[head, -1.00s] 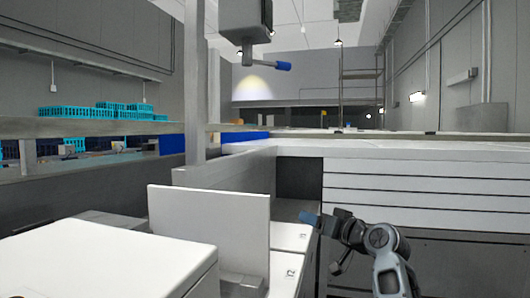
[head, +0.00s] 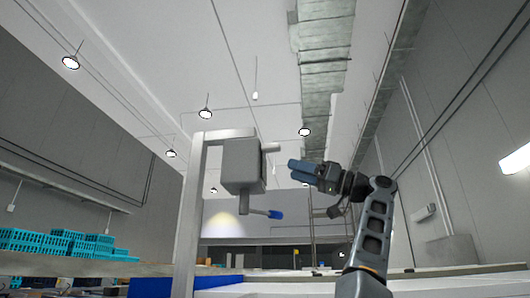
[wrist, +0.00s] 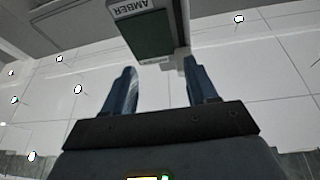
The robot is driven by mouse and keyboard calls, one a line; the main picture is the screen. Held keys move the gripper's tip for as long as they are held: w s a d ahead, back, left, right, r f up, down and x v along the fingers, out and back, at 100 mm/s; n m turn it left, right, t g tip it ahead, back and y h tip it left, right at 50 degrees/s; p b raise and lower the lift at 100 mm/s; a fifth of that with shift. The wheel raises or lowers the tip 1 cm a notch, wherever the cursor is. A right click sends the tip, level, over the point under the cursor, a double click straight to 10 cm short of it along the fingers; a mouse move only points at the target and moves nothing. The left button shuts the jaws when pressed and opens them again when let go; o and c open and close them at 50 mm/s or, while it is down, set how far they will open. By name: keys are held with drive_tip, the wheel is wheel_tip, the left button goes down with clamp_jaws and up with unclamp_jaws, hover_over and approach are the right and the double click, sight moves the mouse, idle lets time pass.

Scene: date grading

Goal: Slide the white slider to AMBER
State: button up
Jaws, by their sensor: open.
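A grey box (head: 240,163) hangs on a post in the head view, with a blue-tipped lever (head: 265,213) below it and a short pale stub (head: 271,147) at its upper right. My gripper (head: 292,166) is raised just right of the box, pointing left at it. In the wrist view my gripper (wrist: 160,68) is open, its two blue fingers apart. Beyond them is a box with a dark green face (wrist: 147,36) and an upside-down AMBER label (wrist: 134,8). A small whitish piece (wrist: 160,60) shows at its edge between the fingertips; I cannot tell whether it is the slider.
The grey post (head: 190,215) stands left of the box. Teal crates (head: 60,243) sit on a shelf at the lower left. A pale counter edge (head: 440,270) runs along the lower right. Open air surrounds my arm, with the ceiling above.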

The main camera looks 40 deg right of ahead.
sight(275, 147)
drive_tip(key=shift+n+g+y, duration=0.5)
drive_tip(key=shift+n+y, duration=0.1)
drive_tip(key=shift+n, duration=0.3)
drive_tip(key=w+a+r, duration=0.1)
drive_tip(key=a+r, duration=0.1)
drive_tip(key=w+a+r+p, duration=0.1)
drive_tip(key=a+r, duration=0.1)
drive_tip(key=w+a+r+p, duration=0.1)
drive_tip(key=a+r, duration=0.1)
drive_tip(key=shift+w+r, duration=0.15)
drive_tip(key=shift+r, duration=0.2)
clamp_jaws()
